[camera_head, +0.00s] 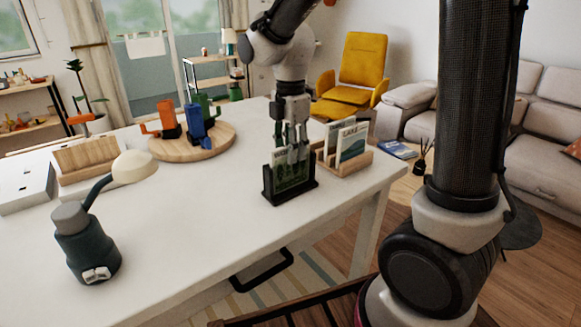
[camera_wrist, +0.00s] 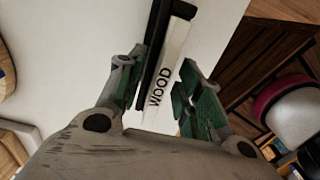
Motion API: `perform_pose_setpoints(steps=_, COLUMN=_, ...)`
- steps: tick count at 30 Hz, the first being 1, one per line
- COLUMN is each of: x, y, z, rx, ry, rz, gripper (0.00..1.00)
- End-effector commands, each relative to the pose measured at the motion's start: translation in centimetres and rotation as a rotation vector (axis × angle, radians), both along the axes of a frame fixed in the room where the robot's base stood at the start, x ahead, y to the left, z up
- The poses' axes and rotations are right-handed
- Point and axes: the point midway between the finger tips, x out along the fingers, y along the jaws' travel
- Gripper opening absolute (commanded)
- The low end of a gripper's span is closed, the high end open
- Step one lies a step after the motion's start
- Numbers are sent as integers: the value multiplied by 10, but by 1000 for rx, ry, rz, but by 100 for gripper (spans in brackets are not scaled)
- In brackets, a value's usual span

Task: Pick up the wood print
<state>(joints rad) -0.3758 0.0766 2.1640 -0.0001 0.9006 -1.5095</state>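The wood print (camera_head: 291,177) is a dark green card standing upright in a black holder (camera_head: 268,196) near the right side of the white table. In the wrist view the print (camera_wrist: 166,75) shows as a pale strip lettered "WOOD", with the black holder (camera_wrist: 154,40) along it. My gripper (camera_head: 292,152) points down at the top of the print. In the wrist view my gripper (camera_wrist: 160,96) has its green-padded fingers apart, one on each side of the print, with gaps showing. Part of the print's top is hidden behind the fingers in the head view.
A wooden holder (camera_head: 345,168) with a LAKE print (camera_head: 352,143) stands close behind to the right. A round wooden board (camera_head: 220,142) with orange, blue and green objects lies further left. A lamp (camera_head: 85,240) stands front left. The table's (camera_head: 200,220) front middle is clear.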

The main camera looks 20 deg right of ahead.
Motion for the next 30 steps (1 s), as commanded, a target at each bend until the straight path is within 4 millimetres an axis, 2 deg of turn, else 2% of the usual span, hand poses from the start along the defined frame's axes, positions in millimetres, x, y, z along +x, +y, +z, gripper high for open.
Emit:
perform_pose_setpoints(steps=4, x=0, y=0, z=0, rx=0, ry=0, rz=0, gripper=36)
perform_pose_setpoints(steps=5, x=0, y=0, z=0, rx=0, ry=0, rz=0, gripper=32)
perform_pose_setpoints(steps=10, x=0, y=0, z=0, rx=0, ry=0, rz=0, gripper=1)
perform_pose_setpoints(steps=23, x=0, y=0, z=3, rx=0, ry=-1, rz=0, gripper=0)
perform_pose_setpoints(steps=26, x=0, y=0, z=10, rx=0, ry=-1, rz=0, gripper=0)
perform_pose_setpoints(steps=30, x=1, y=0, z=29, rx=1, ry=-4, rz=0, gripper=0)
